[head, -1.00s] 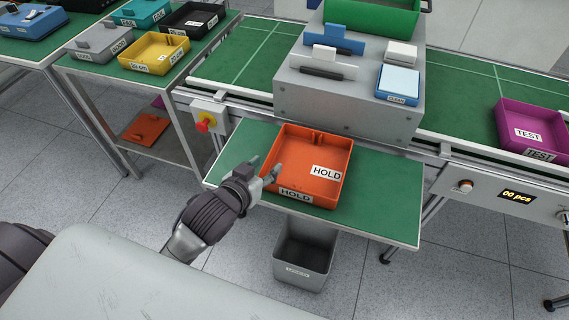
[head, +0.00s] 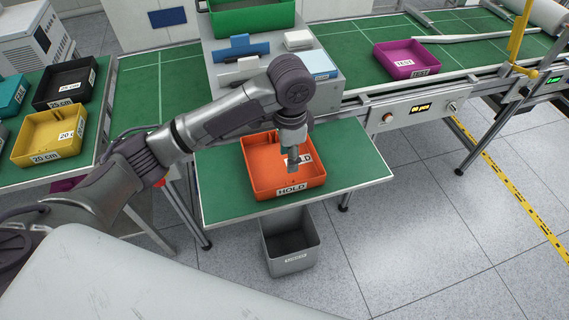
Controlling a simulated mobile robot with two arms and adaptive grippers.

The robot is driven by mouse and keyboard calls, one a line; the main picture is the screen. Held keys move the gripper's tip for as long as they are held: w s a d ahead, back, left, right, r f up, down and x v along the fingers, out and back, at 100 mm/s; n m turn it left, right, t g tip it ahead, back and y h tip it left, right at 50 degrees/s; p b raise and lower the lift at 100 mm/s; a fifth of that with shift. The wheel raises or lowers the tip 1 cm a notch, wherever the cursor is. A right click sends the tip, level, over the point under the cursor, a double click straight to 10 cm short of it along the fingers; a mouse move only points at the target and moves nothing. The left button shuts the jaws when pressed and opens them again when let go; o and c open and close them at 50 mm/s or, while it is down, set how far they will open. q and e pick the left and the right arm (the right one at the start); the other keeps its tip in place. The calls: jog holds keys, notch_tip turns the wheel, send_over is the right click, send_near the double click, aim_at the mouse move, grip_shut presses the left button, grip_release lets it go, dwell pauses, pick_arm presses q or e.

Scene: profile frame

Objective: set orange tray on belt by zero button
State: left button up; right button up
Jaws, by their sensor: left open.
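The orange tray (head: 256,178), labelled HOLD, sits on the green side table (head: 350,165) in front of the belt. My left gripper (head: 293,166) points down over the tray's right part, with its fingers open. The green belt (head: 460,37) runs behind, to the upper right. On its front rail is a panel with a small orange-red button (head: 388,117) and a display (head: 419,108); no button lettering is readable. My right gripper is not in view.
A purple TEST tray (head: 405,60) stands on the belt, with free belt around it. A grey stand (head: 328,83) with a green bin is behind the side table. A grey waste bin (head: 290,250) stands below. Yellow (head: 50,137) and black trays sit at left.

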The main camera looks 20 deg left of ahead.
pick_arm(q)
send_over(290, 191)
jog(key=f, duration=0.6)
jog(key=shift+w+a+f+p, duration=0.15)
jog(key=shift+w+f+p, duration=0.15)
jog(key=shift+w+p, duration=0.1)
jog(key=shift+f+p, duration=0.4)
jog(key=shift+f, duration=0.95)
notch_tip(290, 191, down, 4)
jog(key=shift+r+p, duration=0.2)
jog(key=shift+p, duration=0.2)
jog(key=shift+f, duration=0.2)
jog(key=shift+w, duration=0.1)
grip_shut()
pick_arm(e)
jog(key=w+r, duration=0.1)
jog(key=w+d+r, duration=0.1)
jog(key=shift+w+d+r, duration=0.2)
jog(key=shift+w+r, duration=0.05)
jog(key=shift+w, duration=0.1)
